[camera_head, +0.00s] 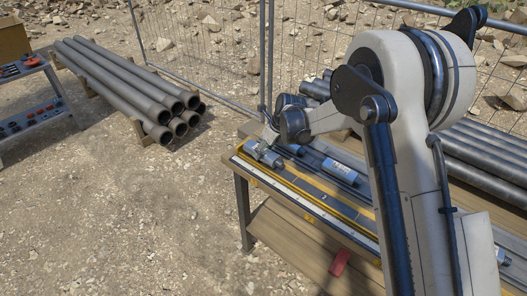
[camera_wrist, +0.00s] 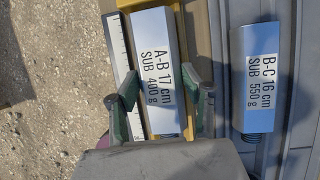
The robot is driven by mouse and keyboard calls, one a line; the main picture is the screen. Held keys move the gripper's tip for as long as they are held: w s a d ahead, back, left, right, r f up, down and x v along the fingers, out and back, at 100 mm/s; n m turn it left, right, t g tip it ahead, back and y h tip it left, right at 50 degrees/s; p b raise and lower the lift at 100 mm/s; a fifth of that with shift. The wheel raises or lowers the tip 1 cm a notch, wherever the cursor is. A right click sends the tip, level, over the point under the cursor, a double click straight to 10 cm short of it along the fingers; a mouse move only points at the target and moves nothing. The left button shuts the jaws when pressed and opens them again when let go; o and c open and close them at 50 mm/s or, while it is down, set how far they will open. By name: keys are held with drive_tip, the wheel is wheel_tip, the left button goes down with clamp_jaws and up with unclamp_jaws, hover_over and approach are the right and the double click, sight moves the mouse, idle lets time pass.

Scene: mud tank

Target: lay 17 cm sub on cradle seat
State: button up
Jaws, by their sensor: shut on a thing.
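The silver sub labelled A-B 17 cm (camera_wrist: 157,62) lies lengthwise between my gripper's fingers (camera_wrist: 166,105) in the wrist view. Both dark green fingers are shut on it near its lower, threaded end. In the head view this sub (camera_head: 264,154) is at the left end of the workbench, above the yellow-edged strip. My gripper (camera_head: 272,140) is largely hidden there by my own wrist. I cannot tell whether the sub touches the surface under it. I cannot clearly make out the cradle seat.
A sub labelled B-C 16 cm (camera_wrist: 257,75) lies right of the held one, on the grey bench surface; it shows in the head view (camera_head: 341,171). A ruler strip (camera_wrist: 122,70) runs left of the held sub. A red object (camera_head: 340,262) lies on the lower shelf. Pipes (camera_head: 130,85) are stacked at left.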

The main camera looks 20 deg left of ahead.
drive_tip(key=shift+f+b, duration=0.5)
drive_tip(key=shift+b, duration=0.1)
idle(0.4)
drive_tip(key=o, duration=1.9)
drive_tip(key=shift+r, duration=0.15)
drive_tip(key=shift+r+p, duration=1.05)
drive_tip(key=shift+r, duration=2.35)
